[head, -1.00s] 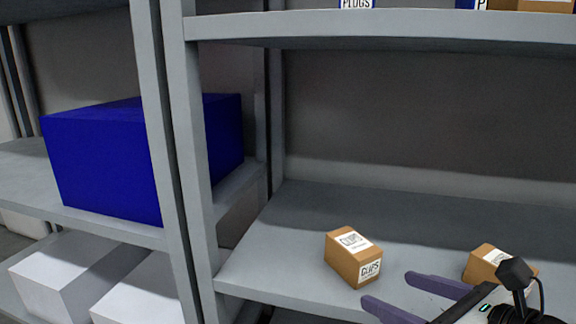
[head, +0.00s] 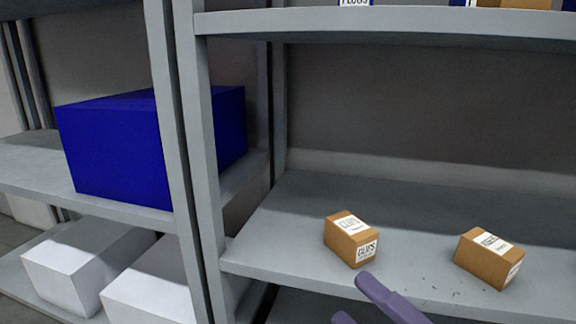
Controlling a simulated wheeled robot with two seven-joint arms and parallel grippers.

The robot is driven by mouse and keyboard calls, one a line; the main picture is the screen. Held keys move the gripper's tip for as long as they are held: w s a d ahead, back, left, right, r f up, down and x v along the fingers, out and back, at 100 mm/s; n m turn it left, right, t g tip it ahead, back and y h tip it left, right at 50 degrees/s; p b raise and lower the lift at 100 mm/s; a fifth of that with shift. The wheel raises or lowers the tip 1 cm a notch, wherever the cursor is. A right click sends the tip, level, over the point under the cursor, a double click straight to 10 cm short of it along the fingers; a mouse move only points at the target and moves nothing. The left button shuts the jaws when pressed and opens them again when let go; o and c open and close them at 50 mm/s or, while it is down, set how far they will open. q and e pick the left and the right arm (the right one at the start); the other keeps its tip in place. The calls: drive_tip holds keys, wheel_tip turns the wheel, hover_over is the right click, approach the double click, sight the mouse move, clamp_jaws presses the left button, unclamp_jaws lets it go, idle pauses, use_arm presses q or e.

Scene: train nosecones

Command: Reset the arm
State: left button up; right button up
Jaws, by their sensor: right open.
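My right gripper (head: 366,298) shows at the bottom edge of the head view, with two purple fingers spread apart and nothing between them. Most of its body is below the picture. It is in front of the shelf, just below a brown box labelled CLIPS (head: 351,240). The upper finger's tip appears close to that box; I cannot tell whether they touch. A second brown box (head: 489,258) with a white label sits to the right on the same shelf. My left gripper is not in view.
The grey shelf (head: 300,215) is bare around the two boxes, apart from small dark specks. An upper shelf (head: 400,22) overhangs it. A grey upright (head: 203,150) stands at left, with a large blue box (head: 110,150) and white boxes (head: 75,270) beyond.

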drive_tip(key=d+f+m+t+h, duration=0.1)
drive_tip(key=d+f+m+h, duration=0.35)
drive_tip(key=f+m, duration=0.35)
drive_tip(key=d+f+m+t+h, duration=0.1)
drive_tip(key=d+f+m+h, duration=0.2)
drive_tip(key=f+m+h, duration=0.45)
drive_tip(key=s+a+f+m+g, duration=0.1)
drive_tip(key=s+f+m+g, duration=0.35)
drive_tip(key=f, duration=0.35)
drive_tip(key=s+a+f+m+g, duration=0.25)
drive_tip(key=s+f+m, duration=0.3)
drive_tip(key=f, duration=0.35)
use_arm(q)
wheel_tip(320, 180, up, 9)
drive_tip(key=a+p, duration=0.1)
drive_tip(key=p, duration=1.4)
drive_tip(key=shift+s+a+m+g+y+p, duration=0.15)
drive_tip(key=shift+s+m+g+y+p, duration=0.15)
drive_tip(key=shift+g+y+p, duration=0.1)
use_arm(e)
wheel_tip(320, 180, up, 9)
drive_tip(key=s+d+g, duration=0.1)
drive_tip(key=shift+s+d+n+g, duration=0.3)
drive_tip(key=shift+s+n, duration=0.05)
drive_tip(key=shift+s, duration=0.05)
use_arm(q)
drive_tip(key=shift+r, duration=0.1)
use_arm(e)
drive_tip(key=shift+r, duration=0.1)
